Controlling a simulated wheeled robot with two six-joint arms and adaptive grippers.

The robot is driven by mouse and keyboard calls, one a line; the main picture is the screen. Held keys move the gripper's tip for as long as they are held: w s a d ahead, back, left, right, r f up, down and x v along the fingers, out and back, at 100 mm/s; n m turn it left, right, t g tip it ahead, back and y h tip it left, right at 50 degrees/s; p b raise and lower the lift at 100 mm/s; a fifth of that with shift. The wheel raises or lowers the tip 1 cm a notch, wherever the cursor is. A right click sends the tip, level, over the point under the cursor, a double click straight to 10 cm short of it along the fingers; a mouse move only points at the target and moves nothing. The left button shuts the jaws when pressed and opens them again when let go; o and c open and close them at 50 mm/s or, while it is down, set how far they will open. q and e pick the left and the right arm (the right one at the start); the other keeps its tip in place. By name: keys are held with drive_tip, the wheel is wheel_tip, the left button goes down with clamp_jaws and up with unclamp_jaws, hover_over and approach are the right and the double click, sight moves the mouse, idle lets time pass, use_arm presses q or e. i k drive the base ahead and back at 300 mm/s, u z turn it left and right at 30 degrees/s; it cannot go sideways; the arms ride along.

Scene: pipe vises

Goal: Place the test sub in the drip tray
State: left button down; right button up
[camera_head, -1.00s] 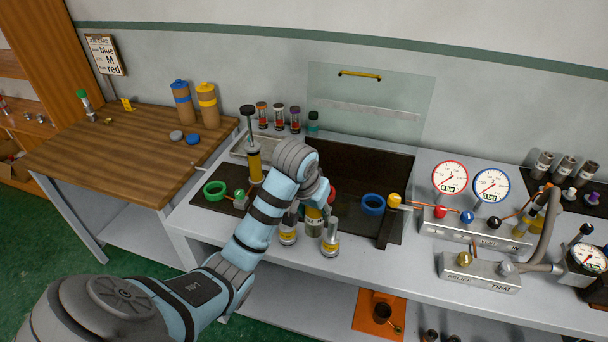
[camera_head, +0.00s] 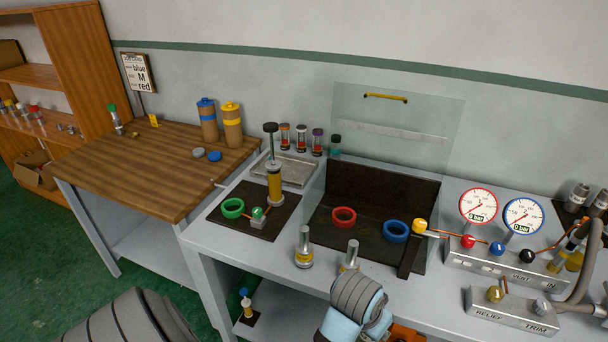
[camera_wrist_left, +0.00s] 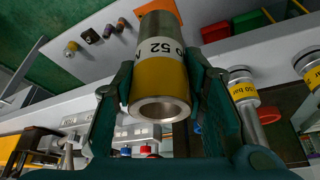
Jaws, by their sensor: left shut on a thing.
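My left gripper (camera_wrist_left: 160,78) is shut on a test sub (camera_wrist_left: 158,35), a metal cylinder with a white label and a yellow band, seen from its open end in the left wrist view. In the head view my left wrist is low at the bottom edge, and its gripper and the held sub are hidden. A shallow grey metal tray (camera_head: 302,180), apparently the drip tray, lies at the back left of the bench, behind the yellow hand pump (camera_head: 275,185). No sub shows in it. My right gripper is not in view.
Two similar subs (camera_head: 303,250) stand on the bench's front edge. The dark recess (camera_head: 375,190) with red (camera_head: 344,216) and blue rings (camera_head: 396,231) has a clear upright shield (camera_head: 400,125) behind it. Several small bottles (camera_head: 301,138) stand behind the tray. Gauges (camera_head: 478,205) are at right.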

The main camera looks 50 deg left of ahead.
sight(286, 175)
drive_tip(key=z, duration=2.65)
drive_tip(key=k, duration=2.35)
drive_tip(key=u, duration=1.6)
